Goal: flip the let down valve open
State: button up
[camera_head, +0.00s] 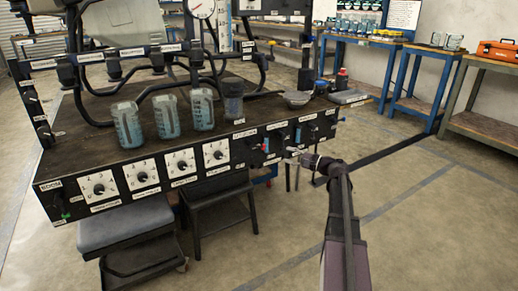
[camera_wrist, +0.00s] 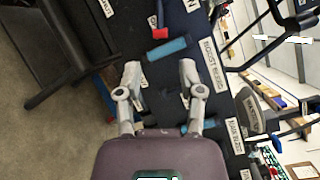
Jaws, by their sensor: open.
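My gripper (camera_head: 298,156) is in front of the right part of the bench's black front panel (camera_head: 105,188). In the wrist view my gripper (camera_wrist: 160,78) has its two grey fingers spread apart with nothing held between them. A blue valve handle (camera_wrist: 168,48) lies on the panel just beyond the fingertips, apart from them, and a red handle end (camera_wrist: 154,27) is further off. Another blue handle (camera_wrist: 204,125) shows beside the right finger. I cannot read which handle is labelled let down. Dark panel parts between the fingers are unclear.
Several blue-tinted jars (camera_head: 167,117) stand on the bench top. A grey stool (camera_head: 125,222) and a dark step stool (camera_head: 217,190) are under the bench. Blue-legged tables (camera_head: 425,85) stand at the back right. The floor to the right is clear.

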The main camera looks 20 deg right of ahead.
jog(key=shift+w, duration=0.1)
jog(key=x, duration=1.3)
jog(key=shift+w+a, duration=0.2)
jog(key=shift+a, duration=0.1)
grip_shut()
